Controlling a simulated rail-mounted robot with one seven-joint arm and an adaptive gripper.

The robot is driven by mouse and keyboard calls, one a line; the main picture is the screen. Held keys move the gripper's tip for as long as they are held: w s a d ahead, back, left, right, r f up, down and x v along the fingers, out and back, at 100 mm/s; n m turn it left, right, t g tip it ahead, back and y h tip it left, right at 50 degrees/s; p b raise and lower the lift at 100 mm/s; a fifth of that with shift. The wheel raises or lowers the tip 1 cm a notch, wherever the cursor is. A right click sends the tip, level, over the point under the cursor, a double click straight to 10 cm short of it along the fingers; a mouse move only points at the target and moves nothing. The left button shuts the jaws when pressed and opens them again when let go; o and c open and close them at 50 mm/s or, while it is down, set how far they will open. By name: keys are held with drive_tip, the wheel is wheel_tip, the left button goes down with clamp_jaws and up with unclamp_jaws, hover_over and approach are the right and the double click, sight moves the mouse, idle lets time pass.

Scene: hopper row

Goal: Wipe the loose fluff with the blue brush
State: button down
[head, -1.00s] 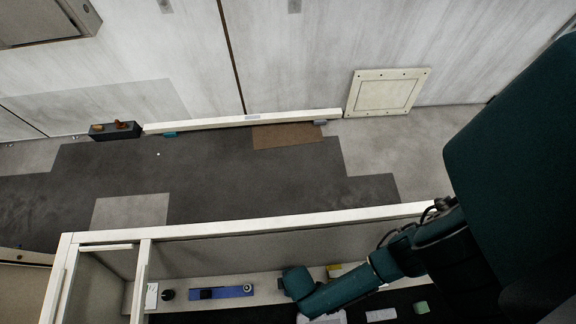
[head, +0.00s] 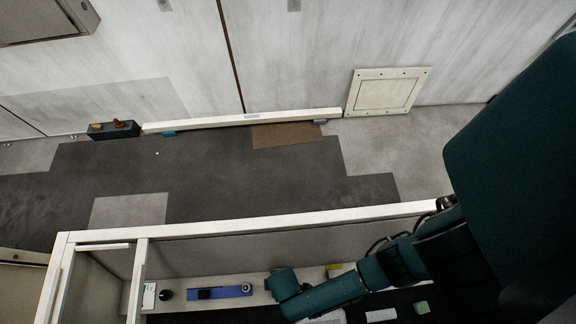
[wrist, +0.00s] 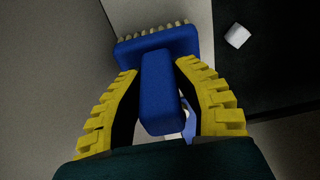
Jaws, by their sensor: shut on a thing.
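The blue brush (wrist: 158,80) is between the two yellow fingers of my gripper (wrist: 158,85) in the wrist view. My gripper is shut on its handle. The brush head lies across the top, with a row of pale bristles along its far edge. In the head view my teal arm reaches into the walled bay at the bottom, and the fingers and brush are hidden there. I cannot make out any loose fluff for certain.
The bay's pale front rim (head: 250,226) runs across the head view. A green block (head: 422,307) lies on the dark surface. A small white block (wrist: 237,35) shows in the wrist view.

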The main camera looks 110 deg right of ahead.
drive_tip(key=shift+w+d+r, duration=0.1)
drive_tip(key=shift+w+r, duration=0.05)
drive_tip(key=shift+w, duration=0.3)
drive_tip(key=shift+s, duration=0.1)
drive_tip(key=shift+f+t+b, duration=0.3)
drive_tip(key=shift+t, duration=0.1)
drive_tip(key=shift+w, duration=0.3)
drive_tip(key=shift+d+r, duration=0.1)
drive_tip(key=shift+w+r+p, duration=0.2)
drive_tip(key=shift+p, duration=0.2)
drive_tip(key=shift+s, duration=0.1)
